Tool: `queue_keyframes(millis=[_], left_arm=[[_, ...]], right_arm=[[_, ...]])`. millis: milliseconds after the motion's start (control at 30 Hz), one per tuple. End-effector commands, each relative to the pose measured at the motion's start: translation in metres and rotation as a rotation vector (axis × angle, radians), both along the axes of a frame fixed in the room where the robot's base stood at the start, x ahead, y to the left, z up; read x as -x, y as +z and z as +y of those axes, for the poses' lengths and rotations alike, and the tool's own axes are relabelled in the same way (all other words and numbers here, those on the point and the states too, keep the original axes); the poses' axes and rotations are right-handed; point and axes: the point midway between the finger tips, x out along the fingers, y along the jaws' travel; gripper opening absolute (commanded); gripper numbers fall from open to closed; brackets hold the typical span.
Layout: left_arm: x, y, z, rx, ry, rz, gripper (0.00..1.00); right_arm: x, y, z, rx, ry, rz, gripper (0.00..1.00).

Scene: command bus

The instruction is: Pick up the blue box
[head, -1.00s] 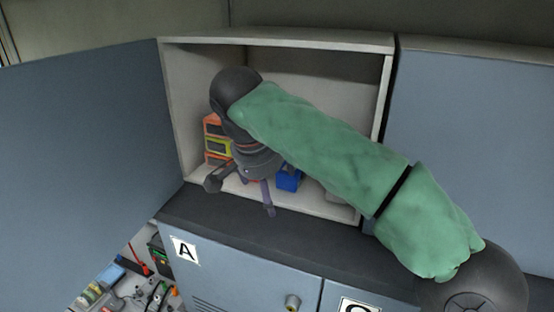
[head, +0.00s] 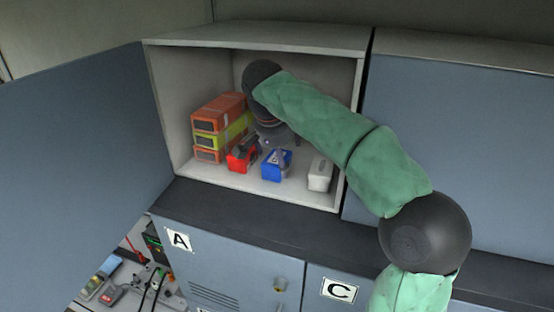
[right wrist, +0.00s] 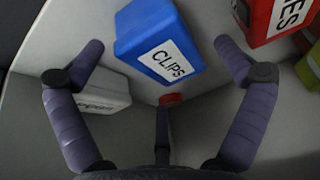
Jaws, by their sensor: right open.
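The blue box (head: 270,174) stands on the shelf floor of the open cupboard, between a red box and a white box. In the right wrist view the blue box (right wrist: 150,28) carries a white label reading "CLIPS". My right gripper (head: 264,155) is inside the cupboard just above and behind the front of the blue box, partly covering it. In the wrist view my right gripper (right wrist: 160,60) has its purple fingers spread wide and empty, with the blue box ahead between the two outer fingers. Contact cannot be told. My left gripper is not in view.
A red box (head: 240,162) is close on the left, beside stacked orange and yellow cases (head: 210,143). A white box (head: 320,173) is on the right. Cupboard walls and top enclose the space. A dark counter (head: 240,216) runs below the opening.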

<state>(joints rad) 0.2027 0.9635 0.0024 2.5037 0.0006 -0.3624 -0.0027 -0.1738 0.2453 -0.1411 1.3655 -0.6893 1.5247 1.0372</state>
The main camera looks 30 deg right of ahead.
Motion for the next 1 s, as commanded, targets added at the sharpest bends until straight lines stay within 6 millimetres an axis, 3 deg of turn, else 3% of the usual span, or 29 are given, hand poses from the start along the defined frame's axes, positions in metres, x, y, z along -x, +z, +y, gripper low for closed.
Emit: queue_keyframes(millis=[200,433,467,667,1000], left_arm=[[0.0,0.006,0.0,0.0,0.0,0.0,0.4],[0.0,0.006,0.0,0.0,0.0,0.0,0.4],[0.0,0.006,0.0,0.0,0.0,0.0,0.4],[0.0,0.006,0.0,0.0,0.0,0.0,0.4],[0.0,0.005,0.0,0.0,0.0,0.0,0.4]], right_arm=[[-0.003,-0.019,-0.005,0.0,0.001,0.003,1.0],[-0.004,-0.021,-0.005,0.0,0.001,0.002,1.0],[-0.004,-0.021,-0.005,0.0,0.001,0.002,0.97],[-0.004,-0.021,-0.005,-0.001,0.001,0.003,0.41],[-0.004,-0.02,-0.005,-0.001,0.001,0.001,0.39]])
